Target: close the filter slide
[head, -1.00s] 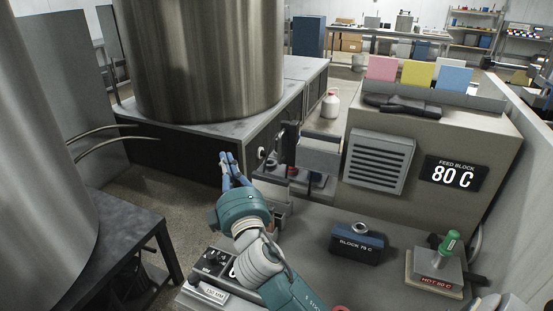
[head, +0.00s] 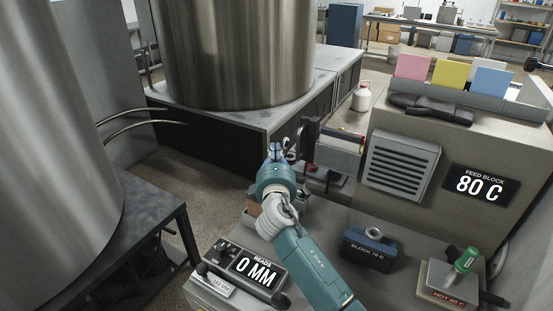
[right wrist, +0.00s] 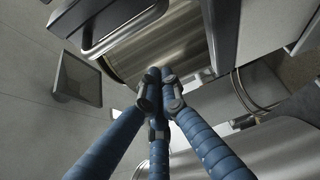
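My right gripper (head: 275,150) points away from me, in front of and a little left of a grey box-shaped unit (head: 338,158) with an upright dark part (head: 309,136) at its left. In the right wrist view the blue fingers of my right gripper (right wrist: 158,88) converge with their tips together. Nothing shows between them. I cannot tell for sure which part is the filter slide. My left gripper is not in view.
A display (head: 258,270) reads 0 MM at the front. A dark block (head: 369,248) and a green-handled hot unit (head: 452,276) stand on the bench at right. The feed block (head: 410,220) rises behind. Large steel drums (head: 235,50) stand at left.

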